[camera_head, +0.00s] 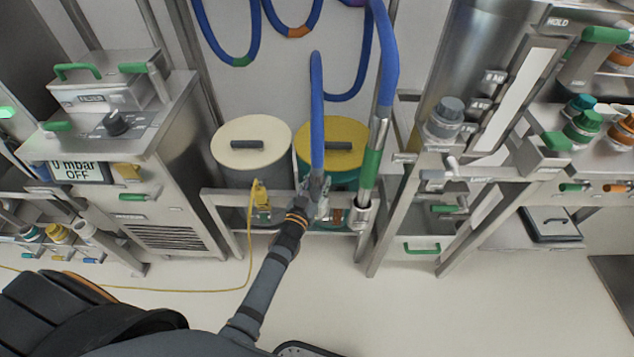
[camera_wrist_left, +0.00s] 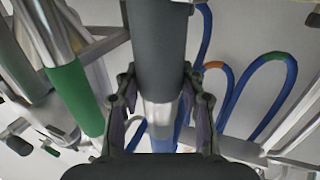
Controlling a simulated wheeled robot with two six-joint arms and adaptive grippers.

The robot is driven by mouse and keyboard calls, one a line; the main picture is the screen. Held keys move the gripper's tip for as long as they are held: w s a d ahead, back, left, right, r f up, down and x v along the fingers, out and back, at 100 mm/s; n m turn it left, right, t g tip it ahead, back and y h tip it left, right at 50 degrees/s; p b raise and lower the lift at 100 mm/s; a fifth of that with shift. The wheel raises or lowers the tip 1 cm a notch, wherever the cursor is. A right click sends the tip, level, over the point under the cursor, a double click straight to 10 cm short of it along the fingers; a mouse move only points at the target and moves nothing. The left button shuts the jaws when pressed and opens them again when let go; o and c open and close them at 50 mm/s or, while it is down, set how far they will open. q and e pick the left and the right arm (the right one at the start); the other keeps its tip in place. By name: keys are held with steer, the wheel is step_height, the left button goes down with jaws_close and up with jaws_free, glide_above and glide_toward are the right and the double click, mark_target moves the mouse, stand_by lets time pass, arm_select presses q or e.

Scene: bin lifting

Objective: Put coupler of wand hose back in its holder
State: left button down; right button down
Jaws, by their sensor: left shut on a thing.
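My left gripper (camera_head: 318,190) is at the lower end of a blue hose (camera_head: 317,110), close to the metal rail in front of two bins. In the left wrist view, its fingers (camera_wrist_left: 160,108) are shut on the coupler (camera_wrist_left: 160,50), a dark grey cylinder with a metal band and blue hose beyond it. In the head view the gripper mostly covers the coupler. A second hose with a green band (camera_head: 371,165) stands just right, its metal end at a fitting (camera_head: 358,216) on the rail. I cannot make out the coupler's empty holder. My right gripper is not in view.
A white-lidded bin (camera_head: 250,135) and a yellow-lidded bin (camera_head: 345,133) stand behind the rail (camera_head: 222,203). A yellow connector (camera_head: 262,200) with a yellow cable hangs on the rail. A metal cabinet (camera_head: 165,190) stands left and a frame right.

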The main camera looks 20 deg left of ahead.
arm_select(q)
steer(key=c, duration=0.7)
jaws_free()
steer(key=shift+f, duration=0.1)
steer(key=shift+s+f, duration=0.1)
steer(key=shift+s, duration=0.1)
steer(key=s, duration=0.7)
steer(key=s+a, duration=0.1)
steer(key=s, duration=0.3)
steer(key=shift+s, duration=0.35)
